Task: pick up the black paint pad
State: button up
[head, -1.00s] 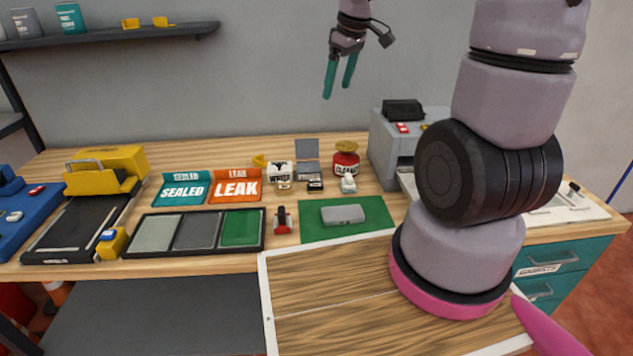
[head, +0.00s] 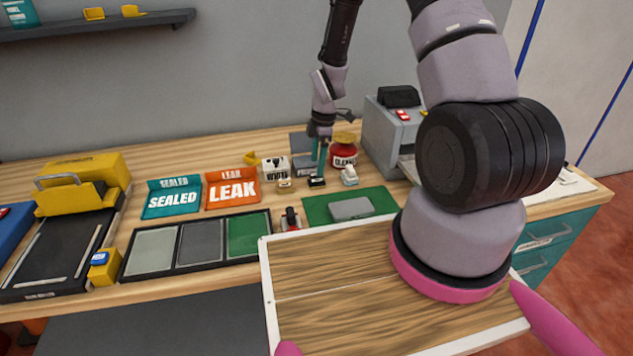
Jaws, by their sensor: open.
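A small black block with a white front, which looks like the black paint pad (head: 316,182), sits on the wooden bench in the head view. It lies between a small cream block (head: 285,184) and a small white block (head: 349,177). My gripper (head: 318,164), with teal fingers pointing down, is open. In the picture its fingertips come down just above and behind the black block. The fingers look narrowly apart, with nothing seen between them. I cannot tell whether they touch the block. The gripper partly hides a grey open case (head: 303,165) behind it.
A white "WHITE" pot (head: 275,169) and a red cleaner jar (head: 343,155) stand close on either side. A green mat (head: 316,212) with a grey box (head: 351,209) lies in front. A grey machine (head: 385,140) stands at right. A three-section tray (head: 198,265) lies front left.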

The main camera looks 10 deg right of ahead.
jog(key=shift+w+a+f, duration=0.1)
jog(key=shift+f, duration=1.5)
jog(key=shift+w+f, duration=0.1)
jog(key=shift+f, duration=1.45)
grip_shut()
jog(key=shift+r, duration=5.05)
